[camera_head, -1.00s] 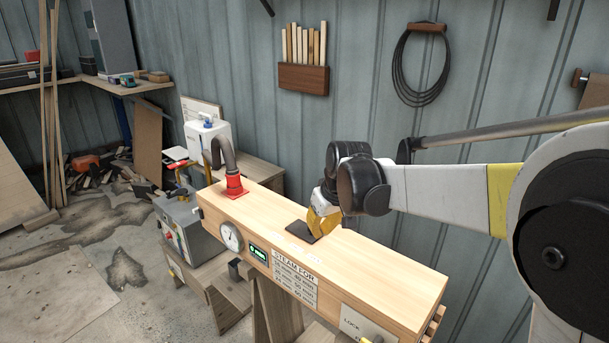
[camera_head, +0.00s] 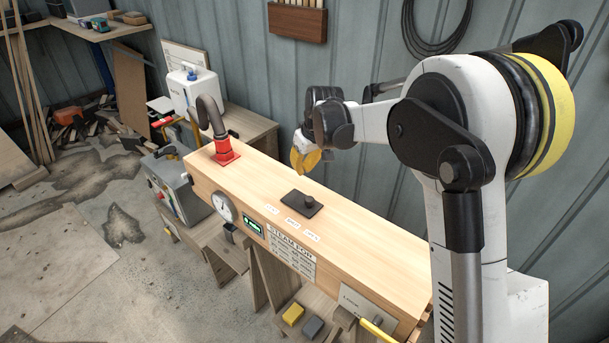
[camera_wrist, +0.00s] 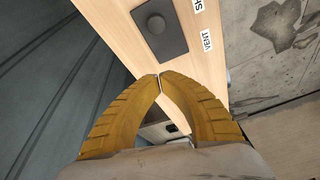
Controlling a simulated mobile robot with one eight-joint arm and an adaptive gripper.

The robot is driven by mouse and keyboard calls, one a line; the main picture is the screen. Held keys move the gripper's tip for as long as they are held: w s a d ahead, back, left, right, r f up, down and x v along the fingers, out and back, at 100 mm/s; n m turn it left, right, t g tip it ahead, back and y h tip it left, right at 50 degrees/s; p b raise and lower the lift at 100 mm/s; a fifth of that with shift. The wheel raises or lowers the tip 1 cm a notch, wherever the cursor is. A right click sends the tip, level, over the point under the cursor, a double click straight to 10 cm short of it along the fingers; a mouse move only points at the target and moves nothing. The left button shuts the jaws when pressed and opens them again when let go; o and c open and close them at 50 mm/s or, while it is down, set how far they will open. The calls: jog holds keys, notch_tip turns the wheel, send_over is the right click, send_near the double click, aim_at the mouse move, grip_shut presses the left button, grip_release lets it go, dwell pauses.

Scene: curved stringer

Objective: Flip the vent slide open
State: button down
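The vent slide is a dark flat plate (camera_head: 300,204) with a round knob (camera_head: 309,201), on top of the long wooden steam box (camera_head: 365,233). White labels lie along its front side. In the wrist view the plate (camera_wrist: 170,43) and knob (camera_wrist: 156,23) are ahead of the fingertips, beside a label reading VENT (camera_wrist: 207,40). My gripper (camera_head: 299,170) has yellow fingers and hangs at the box's far side, behind the plate and apart from it. In the wrist view its fingertips (camera_wrist: 159,76) meet with nothing between them.
A red flange with a grey hose (camera_head: 224,152) stands on the box's left end. A gauge (camera_head: 223,206) and green display (camera_head: 253,227) are on its front. A lock plate with a yellow handle (camera_head: 378,330) is at the right end. The corrugated wall (camera_head: 380,40) is close behind my gripper.

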aim_at(303, 196)
jog(key=b+x, duration=0.1)
jog(key=x, duration=0.7)
jog(key=shift+w+a+f, duration=0.1)
jog(key=shift+f, duration=0.25)
jog(key=s, duration=0.1)
jog(key=s+d, duration=0.1)
jog(key=s, duration=0.1)
jog(key=shift+d+r, duration=0.3)
jog(key=shift+d, duration=0.1)
jog(key=shift+s+f, duration=0.1)
jog(key=shift+s, duration=0.05)
jog(key=shift+s+d, duration=0.1)
jog(key=s+d+b, duration=0.1)
jog(key=s+d, duration=0.4)
jog(key=shift+s+d, duration=0.15)
jog(key=shift+d, duration=0.05)
jog(key=v, duration=1.2)
